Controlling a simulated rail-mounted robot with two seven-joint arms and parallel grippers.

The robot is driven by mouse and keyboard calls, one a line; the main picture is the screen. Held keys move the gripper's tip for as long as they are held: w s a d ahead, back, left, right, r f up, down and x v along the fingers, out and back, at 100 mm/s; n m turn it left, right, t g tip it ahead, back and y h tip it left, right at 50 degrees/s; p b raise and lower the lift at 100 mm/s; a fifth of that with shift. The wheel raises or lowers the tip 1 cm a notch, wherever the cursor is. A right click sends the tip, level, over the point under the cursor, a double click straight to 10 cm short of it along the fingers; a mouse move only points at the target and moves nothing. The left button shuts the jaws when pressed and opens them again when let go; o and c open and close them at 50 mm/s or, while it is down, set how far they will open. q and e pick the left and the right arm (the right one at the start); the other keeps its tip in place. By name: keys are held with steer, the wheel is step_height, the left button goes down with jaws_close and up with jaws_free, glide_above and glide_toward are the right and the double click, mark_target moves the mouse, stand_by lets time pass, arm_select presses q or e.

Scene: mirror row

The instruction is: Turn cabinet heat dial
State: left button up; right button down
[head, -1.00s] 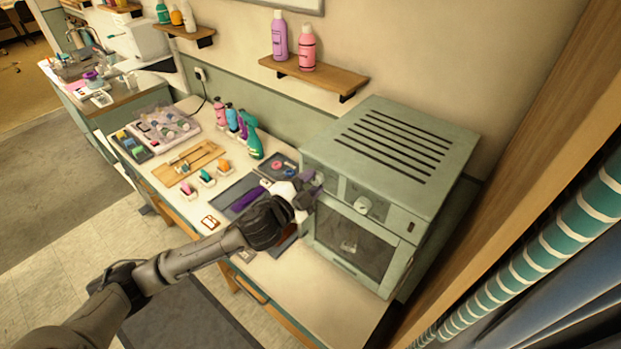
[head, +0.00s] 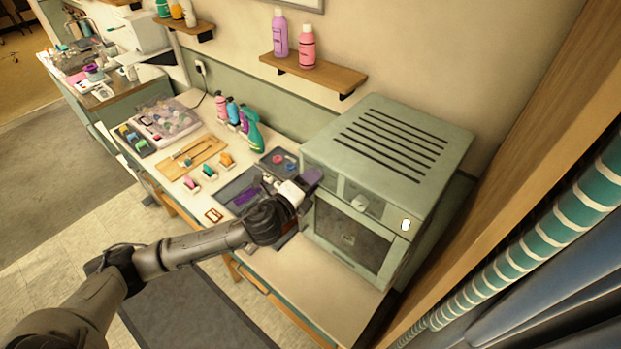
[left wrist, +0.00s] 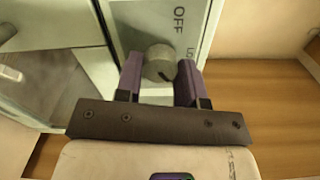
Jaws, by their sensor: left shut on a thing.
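The cabinet (head: 390,150) is a pale green box with a vented top and a glass-fronted door, on the right of the worktop in the head view. My left gripper (head: 311,181) is at the left end of its front panel. In the head view the gripper hides this dial. A second knob (head: 359,203) sits further right. My right gripper is not in view.
A white light (head: 405,225) glows on the cabinet's right front. Left of the cabinet are a dark mat, small spools, a wooden board (head: 190,158) and several bottles (head: 235,118). A shelf (head: 315,75) with two bottles hangs above. The worktop's front right is bare.

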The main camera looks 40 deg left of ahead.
arm_select(q)
steer(key=shift+m, duration=0.4)
steer(key=o, duration=0.9)
steer(key=shift+s+d+b, duration=0.15)
steer(key=shift+s+b, duration=2.2)
steer(key=shift+s, duration=4.55)
